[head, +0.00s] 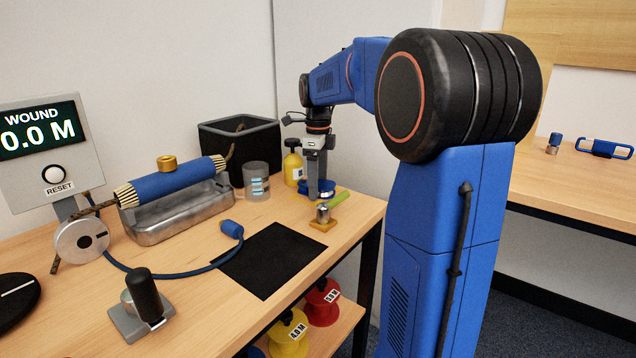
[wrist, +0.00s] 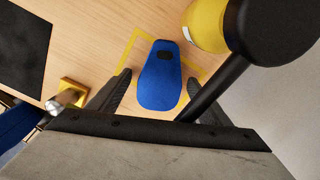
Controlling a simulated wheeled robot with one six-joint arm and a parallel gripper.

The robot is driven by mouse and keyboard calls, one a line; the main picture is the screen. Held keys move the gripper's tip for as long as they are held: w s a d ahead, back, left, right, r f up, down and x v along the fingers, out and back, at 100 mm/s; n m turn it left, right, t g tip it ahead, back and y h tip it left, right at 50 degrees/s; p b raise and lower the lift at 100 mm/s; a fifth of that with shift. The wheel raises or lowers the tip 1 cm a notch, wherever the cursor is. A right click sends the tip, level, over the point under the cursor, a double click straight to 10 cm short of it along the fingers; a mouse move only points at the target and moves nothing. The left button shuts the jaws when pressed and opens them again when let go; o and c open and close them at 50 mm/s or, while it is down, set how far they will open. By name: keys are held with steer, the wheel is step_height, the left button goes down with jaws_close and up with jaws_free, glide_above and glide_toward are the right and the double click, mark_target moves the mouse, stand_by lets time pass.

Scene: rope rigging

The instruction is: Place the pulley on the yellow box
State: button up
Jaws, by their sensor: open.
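The blue pulley (wrist: 158,85) with a black slot near its far end lies flat on the table inside the yellow box (wrist: 124,70), a yellow outline on the wood. In the head view the pulley (head: 327,188) shows low under my gripper (head: 318,180), partly hidden by it. In the wrist view my gripper (wrist: 158,78) is open, with one finger on each side of the pulley. Gaps show between the fingers and the pulley. The near side of the outline is hidden by the pulley and my gripper.
A yellow bottle (head: 292,167) with a black top stands close behind; its body (wrist: 208,22) nears the outline's corner. A black mat (head: 272,258) lies to the left.

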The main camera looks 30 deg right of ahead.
step_height(320, 180, up, 12)
stand_by(0.5)
stand_by(0.5)
